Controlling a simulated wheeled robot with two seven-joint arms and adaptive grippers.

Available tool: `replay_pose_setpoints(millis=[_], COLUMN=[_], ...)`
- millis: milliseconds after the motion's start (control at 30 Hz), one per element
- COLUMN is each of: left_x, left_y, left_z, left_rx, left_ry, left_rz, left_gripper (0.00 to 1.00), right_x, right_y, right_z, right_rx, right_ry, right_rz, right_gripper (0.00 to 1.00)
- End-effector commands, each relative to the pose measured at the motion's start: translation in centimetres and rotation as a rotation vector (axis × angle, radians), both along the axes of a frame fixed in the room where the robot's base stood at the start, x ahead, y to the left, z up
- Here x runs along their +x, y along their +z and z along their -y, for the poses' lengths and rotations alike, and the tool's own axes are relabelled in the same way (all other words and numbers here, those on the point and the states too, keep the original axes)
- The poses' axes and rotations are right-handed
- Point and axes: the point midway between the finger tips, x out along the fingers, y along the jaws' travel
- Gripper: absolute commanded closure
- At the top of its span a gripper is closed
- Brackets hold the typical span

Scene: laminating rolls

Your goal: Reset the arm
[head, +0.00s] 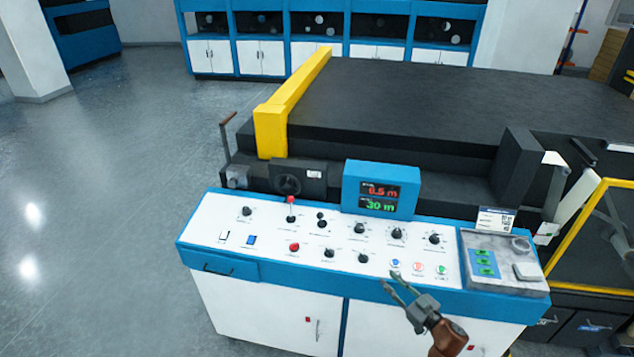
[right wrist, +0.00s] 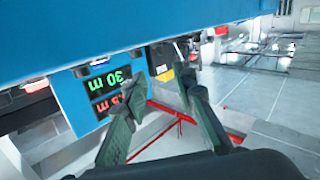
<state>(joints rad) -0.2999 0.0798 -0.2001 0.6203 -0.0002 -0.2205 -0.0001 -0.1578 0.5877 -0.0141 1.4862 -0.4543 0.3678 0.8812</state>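My right gripper (head: 392,280) is in front of the control panel (head: 300,262), near its front edge and just below the row of blue, red and green buttons (head: 417,267). Its two fingers are apart with nothing between them. In the right wrist view the fingers of the gripper (right wrist: 160,110) also stand apart and empty. The digital display (head: 380,193) on its blue box reads 0.5 m in red and 30 m in green; it shows upside down in the right wrist view (right wrist: 110,90). I cannot tell whether the gripper touches the panel. My left gripper is not in view.
Open grey floor (head: 110,200) lies to the left.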

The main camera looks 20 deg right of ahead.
Motion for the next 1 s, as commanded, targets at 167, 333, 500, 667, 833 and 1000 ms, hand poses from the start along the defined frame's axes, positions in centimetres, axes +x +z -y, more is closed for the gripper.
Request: replay_pose_setpoints(millis=[167,333,500,667,833,1000], left_x=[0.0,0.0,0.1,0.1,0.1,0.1], left_y=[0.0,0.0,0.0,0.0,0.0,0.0], left_z=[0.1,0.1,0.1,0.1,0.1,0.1], left_rx=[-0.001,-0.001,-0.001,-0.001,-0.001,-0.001], left_ry=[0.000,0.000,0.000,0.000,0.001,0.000], left_rz=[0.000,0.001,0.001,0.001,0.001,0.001], left_gripper=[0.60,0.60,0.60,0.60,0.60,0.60], right_x=[-0.2,-1.7,-5.5,-11.6,-18.7,-23.7], right_y=[-0.3,-2.0,-4.9,-8.0,-10.3,-10.9], right_z=[-0.1,-0.1,-0.3,-1.9,-4.8,-7.3], right_rx=[-0.003,-0.018,-0.043,-0.062,-0.079,-0.091], right_ry=[-0.030,-0.180,-0.358,-0.470,-0.489,-0.459], right_rz=[-0.010,-0.081,-0.251,-0.492,-0.752,-0.921], right_gripper=[0.75,0.75,0.75,0.75,0.75,0.75])
